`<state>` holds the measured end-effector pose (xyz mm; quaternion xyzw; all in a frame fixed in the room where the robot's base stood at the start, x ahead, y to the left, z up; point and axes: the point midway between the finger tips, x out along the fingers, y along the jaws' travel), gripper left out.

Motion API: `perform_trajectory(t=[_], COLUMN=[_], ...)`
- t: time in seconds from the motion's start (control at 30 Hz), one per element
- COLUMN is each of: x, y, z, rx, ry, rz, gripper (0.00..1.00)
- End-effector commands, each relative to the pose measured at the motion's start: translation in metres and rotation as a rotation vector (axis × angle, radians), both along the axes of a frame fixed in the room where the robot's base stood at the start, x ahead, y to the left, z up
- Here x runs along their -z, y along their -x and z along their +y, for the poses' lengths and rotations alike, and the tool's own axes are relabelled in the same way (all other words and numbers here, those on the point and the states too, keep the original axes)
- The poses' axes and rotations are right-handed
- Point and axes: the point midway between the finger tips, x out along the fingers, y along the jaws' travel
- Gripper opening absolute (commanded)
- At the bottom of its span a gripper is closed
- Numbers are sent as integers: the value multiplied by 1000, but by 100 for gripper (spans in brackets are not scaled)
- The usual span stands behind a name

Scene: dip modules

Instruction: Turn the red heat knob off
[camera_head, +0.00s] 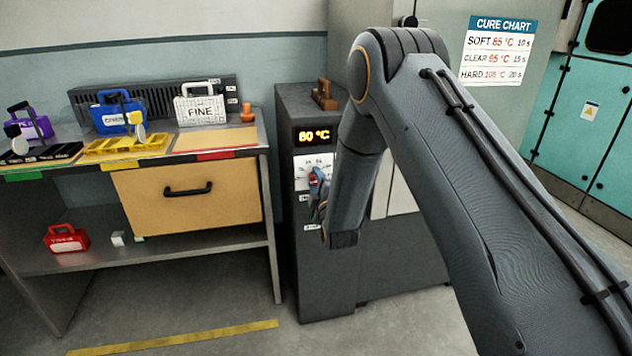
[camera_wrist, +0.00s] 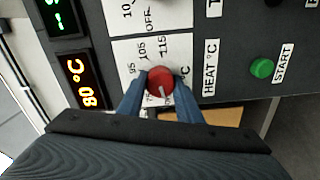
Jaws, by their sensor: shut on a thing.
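The red heat knob (camera_wrist: 160,80) is on a white dial plate marked 95, 105 and 115, beside the label "HEAT °C" (camera_wrist: 210,70). Other marks on the dial are hidden behind my fingers. My gripper (camera_wrist: 161,75) has its two blue fingers on either side of the knob and is shut on it. A pale pointer line shows on the knob's face, toward the bottom of the wrist view. In the head view the knob (camera_head: 312,178) is partly hidden by my gripper (camera_head: 318,190), on the front of the dark cabinet (camera_head: 325,285). The display (camera_wrist: 81,83) reads about 80 °C.
A green START button (camera_wrist: 262,68) is to the right of the knob in the wrist view. Another dial with an "OFF" mark (camera_wrist: 148,18) is above. A bench (camera_head: 225,250) with cases and trays stands left of the cabinet. A cure chart (camera_head: 497,50) hangs behind.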

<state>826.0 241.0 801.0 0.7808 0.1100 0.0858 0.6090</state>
Motion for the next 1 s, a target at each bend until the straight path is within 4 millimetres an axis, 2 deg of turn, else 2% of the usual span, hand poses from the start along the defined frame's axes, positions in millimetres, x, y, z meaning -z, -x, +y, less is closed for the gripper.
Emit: perform_trajectory(t=[0.2, 0.23, 0.3, 0.33, 0.67, 0.77, 1.0], x=[1, 1, 1, 1, 0, 0, 1], y=[0, 0, 0, 0, 3, 13, 50], z=[0, 0, 0, 0, -1, -3, -14], rx=[0, 0, 0, 0, 0, 0, -1], ry=[1, 1, 1, 1, 0, 0, 1], rz=[2, 2, 2, 1, 1, 1, 3], gripper=[9, 37, 48, 50, 50, 50, 50])
